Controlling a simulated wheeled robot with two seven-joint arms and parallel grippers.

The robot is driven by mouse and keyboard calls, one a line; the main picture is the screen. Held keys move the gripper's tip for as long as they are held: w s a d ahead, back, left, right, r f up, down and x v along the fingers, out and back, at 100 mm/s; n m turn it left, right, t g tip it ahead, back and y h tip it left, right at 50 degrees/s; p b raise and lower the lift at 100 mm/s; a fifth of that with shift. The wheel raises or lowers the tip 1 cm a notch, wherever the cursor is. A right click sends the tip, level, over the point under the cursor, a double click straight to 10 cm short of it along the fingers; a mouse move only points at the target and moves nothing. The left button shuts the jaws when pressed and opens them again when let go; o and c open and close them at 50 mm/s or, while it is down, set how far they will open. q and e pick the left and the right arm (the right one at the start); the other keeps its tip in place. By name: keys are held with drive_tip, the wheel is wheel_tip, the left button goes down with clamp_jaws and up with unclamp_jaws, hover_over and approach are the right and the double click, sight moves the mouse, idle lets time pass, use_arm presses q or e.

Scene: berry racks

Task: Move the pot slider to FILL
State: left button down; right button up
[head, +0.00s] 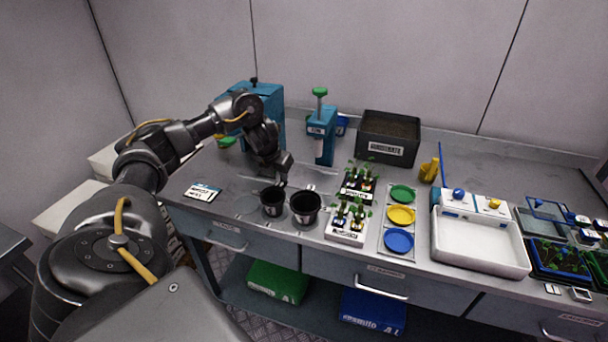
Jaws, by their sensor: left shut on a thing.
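Two black pots stand side by side on the metal bench, the left pot (272,201) and the right pot (305,208). The pot slider blends into the grey metal around them, and I cannot make out its outline or a FILL mark. My left gripper (281,182) points down just behind and above the left pot. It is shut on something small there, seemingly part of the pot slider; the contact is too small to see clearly. A blue machine (262,98) stands behind my left arm, partly hidden by it. My right gripper is out of view.
A blue press with a green knob (320,93) and a dark soil box (388,137) stand behind. Seedling trays (346,238), coloured dishes (400,215) and a white basin (480,246) lie to the right. A label card (202,192) lies left.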

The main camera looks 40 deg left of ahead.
use_arm(q)
drive_tip(key=shift+s+a+f, duration=0.1)
drive_tip(key=shift+s+a, duration=0.2)
drive_tip(key=shift+a, duration=0.35)
drive_tip(key=shift+s+a, duration=0.1)
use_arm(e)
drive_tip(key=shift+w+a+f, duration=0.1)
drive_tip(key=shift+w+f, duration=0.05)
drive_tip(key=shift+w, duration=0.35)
use_arm(q)
drive_tip(key=c, duration=1.4)
unclamp_jaws()
